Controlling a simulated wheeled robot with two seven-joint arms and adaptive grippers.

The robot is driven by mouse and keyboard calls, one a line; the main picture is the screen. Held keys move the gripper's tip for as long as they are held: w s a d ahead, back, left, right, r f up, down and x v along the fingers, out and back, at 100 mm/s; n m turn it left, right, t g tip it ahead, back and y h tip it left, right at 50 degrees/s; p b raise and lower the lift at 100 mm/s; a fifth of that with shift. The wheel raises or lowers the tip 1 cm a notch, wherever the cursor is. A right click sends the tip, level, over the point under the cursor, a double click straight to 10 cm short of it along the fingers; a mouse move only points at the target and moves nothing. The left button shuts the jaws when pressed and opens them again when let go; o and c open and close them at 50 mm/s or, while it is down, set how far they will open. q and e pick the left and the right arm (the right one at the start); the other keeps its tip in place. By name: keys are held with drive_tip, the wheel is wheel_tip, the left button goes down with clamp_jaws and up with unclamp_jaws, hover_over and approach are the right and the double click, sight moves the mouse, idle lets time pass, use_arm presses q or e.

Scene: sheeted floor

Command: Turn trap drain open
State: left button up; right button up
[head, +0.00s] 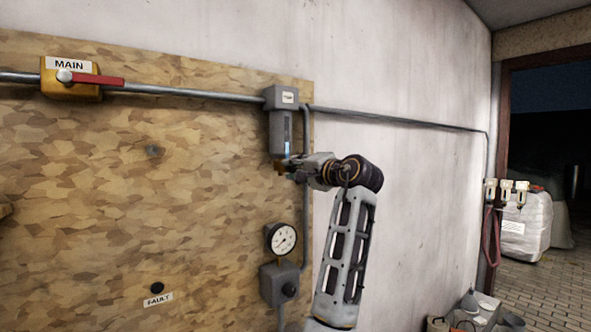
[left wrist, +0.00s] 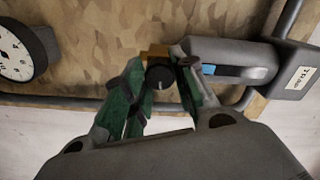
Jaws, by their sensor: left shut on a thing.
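The grey trap (head: 283,130) hangs on the pipe at the board's right edge, with a label on its top block and a bluish window. It also shows in the left wrist view (left wrist: 235,57). At its lower end is a brass drain (head: 280,167) with a round dark knob (left wrist: 160,76) bearing a pale mark. My left gripper (head: 287,167) is at the drain. In the left wrist view its green-padded fingers (left wrist: 162,72) sit on both sides of the knob, shut on it. The inner contact is partly hidden. My right gripper is not in view.
A yellow MAIN valve (head: 70,84) with a red lever (head: 108,82) sits on the pipe at left. A pressure gauge (head: 281,239) and grey box (head: 281,284) are below the trap. A FAULT label (head: 158,300) is lower left. A doorway opens at right.

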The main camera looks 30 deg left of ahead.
use_arm(q)
drive_tip(key=shift+r+m, duration=0.1)
drive_tip(key=shift+m, duration=0.6)
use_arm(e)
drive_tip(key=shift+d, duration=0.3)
use_arm(q)
drive_tip(key=o, duration=1)
drive_tip(key=shift+d, duration=0.1)
drive_tip(key=shift+o, duration=0.2)
drive_tip(key=shift+w, duration=0.1)
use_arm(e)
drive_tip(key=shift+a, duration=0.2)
use_arm(q)
drive_tip(key=v, duration=1.2)
